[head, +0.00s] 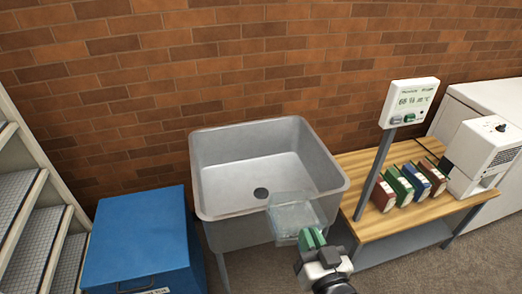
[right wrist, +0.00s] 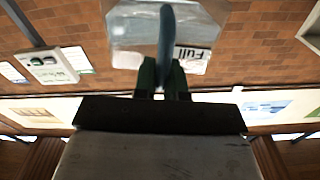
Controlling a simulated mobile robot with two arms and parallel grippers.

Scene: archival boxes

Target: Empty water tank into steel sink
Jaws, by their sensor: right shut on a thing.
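The water tank (head: 294,212) is a clear, see-through box at the sink's front right edge in the head view. It overlaps the rim in the picture; I cannot tell whether it touches. My right gripper (head: 313,240) is shut on the tank's handle. In the right wrist view the gripper (right wrist: 163,78) grips the blue handle (right wrist: 167,35), and the tank (right wrist: 125,30) bears a "Full" label. The water level inside is not clear. The steel sink (head: 225,183) is open and looks empty, with a dark drain. My left gripper is out of view.
A wooden bench (head: 375,227) right of the sink holds several coloured box files (head: 400,182) and a white dehumidifier-like unit (head: 487,150). A display on a post (head: 408,103) rises beside them. A blue chest (head: 140,235) and steps (head: 35,195) stand left.

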